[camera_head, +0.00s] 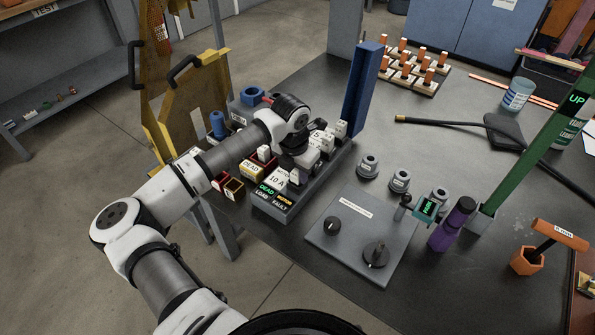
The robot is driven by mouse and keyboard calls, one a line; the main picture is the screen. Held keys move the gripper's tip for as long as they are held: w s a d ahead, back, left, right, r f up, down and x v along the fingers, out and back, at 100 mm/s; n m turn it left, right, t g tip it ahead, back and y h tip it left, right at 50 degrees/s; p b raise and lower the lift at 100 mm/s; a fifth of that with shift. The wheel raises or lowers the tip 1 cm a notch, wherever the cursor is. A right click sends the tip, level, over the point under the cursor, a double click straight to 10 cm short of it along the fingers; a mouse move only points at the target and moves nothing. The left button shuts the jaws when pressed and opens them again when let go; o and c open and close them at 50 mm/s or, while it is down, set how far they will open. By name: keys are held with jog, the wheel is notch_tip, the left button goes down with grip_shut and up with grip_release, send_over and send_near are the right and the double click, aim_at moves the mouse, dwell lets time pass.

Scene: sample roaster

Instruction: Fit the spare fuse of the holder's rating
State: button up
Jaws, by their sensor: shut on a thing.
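The grey fuse panel (287,213) stands on the bench, with a white plate (277,179) reading "10 A" and a lit label "DEAD" (266,189) below it. Several white fuse-like blocks (341,129) stand toward its back right; their ratings are too small to read surely. My gripper (294,167) is over the panel, just behind the "10 A" plate, pointing down. It is shut on a small white piece, seemingly a fuse (294,177). My wrist hides most of the holder, and I cannot tell whether the piece is seated or above it.
A blue upright cover (363,92) rises behind the panel. A yellow guard (190,110) and small bins (233,188) stand at left. A grey knob plate (357,235), round grey parts (369,165) and a purple bottle (452,224) are at right.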

jog(key=shift+f, duration=0.25)
jog(key=shift+r, duration=0.2)
jog(key=shift+r+p, duration=0.45)
jog(key=shift+r, duration=0.7)
jog(key=shift+b, duration=0.75)
dwell(0.3)
jog(key=shift+f, duration=0.25)
jog(key=shift+f+b, duration=0.35)
jog(key=shift+b, duration=0.3)
jog(key=shift+f+b, duration=0.35)
jog(key=shift+f+b, duration=0.35)
jog(key=shift+b, duration=0.05)
